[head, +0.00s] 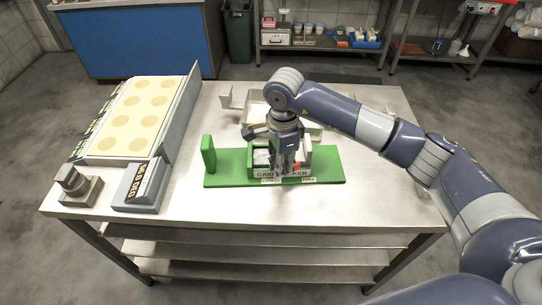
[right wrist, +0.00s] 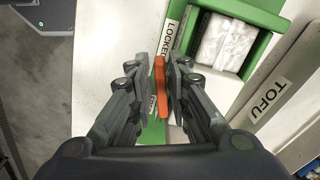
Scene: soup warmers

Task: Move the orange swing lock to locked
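The orange swing lock (right wrist: 160,85) is a narrow bar in the right wrist view, standing between my right gripper's (right wrist: 162,88) two fingers. The fingers are partly open around it, with a small gap on its left side. In the head view my right gripper (head: 285,172) points down at the front of a green fixture (head: 225,179), and a bit of the orange lock (head: 297,166) shows beside it. A white label reading "LOCKED" (right wrist: 170,37) lies beyond the lock's far end; a second label (right wrist: 152,105), partly hidden, is beside the left finger. My left gripper is not in view.
The green fixture has an upright green post (head: 208,155) at its left. A tray with pale round pieces (head: 130,115), a dark labelled block (head: 142,186) and a grey metal piece (head: 78,187) stand left. A "TOFU" container (right wrist: 290,90) is close right of the fixture. The table front is bare.

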